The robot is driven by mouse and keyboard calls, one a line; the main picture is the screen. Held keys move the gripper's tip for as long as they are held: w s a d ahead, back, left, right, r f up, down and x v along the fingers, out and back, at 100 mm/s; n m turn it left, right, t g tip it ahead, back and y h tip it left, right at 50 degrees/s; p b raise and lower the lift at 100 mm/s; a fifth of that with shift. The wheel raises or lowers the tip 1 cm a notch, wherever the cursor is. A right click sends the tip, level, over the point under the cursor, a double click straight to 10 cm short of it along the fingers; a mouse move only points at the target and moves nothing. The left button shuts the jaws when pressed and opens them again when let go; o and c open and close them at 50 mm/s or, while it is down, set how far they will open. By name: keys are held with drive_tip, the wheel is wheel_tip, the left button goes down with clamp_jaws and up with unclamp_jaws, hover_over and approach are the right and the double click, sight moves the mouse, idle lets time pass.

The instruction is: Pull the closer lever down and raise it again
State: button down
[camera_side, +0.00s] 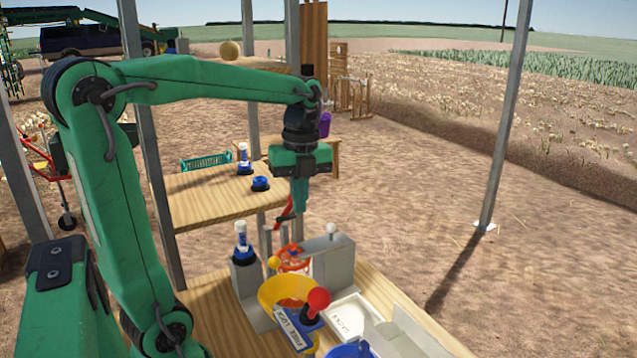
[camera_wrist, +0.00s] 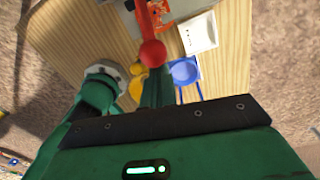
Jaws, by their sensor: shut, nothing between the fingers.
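My gripper (camera_side: 298,206) points down above the machine on the front table, shut and empty. A slim red part (camera_side: 283,218) shows beside its tip; I cannot tell whether it touches. Two knobs could belong to levers: a red ball (camera_side: 318,298) at a blue part labelled FREE LOCK, and a white knob (camera_side: 331,229) on a grey block. Which one is the closer lever is not marked. In the wrist view a red ball (camera_wrist: 153,53) on a red stem appears just ahead of my green finger; I cannot tell whether they touch.
A second table (camera_side: 205,195) stands behind, with a green crate (camera_side: 206,161). Metal posts flank the arm.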

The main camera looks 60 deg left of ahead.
idle(0.4)
drive_tip(key=a+r, duration=0.5)
drive_tip(key=a, duration=0.5)
drive_tip(key=shift+a+r, duration=0.25)
idle(0.4)
drive_tip(key=shift+d, duration=0.1)
drive_tip(key=s+d, duration=0.1)
drive_tip(key=d, duration=0.4)
drive_tip(key=a+r, duration=0.5)
drive_tip(key=r, duration=0.4)
drive_tip(key=shift+w+a+g+h, duration=0.2)
drive_tip(key=shift+w+g+h, duration=0.1)
drive_tip(key=shift+g+h, duration=0.1)
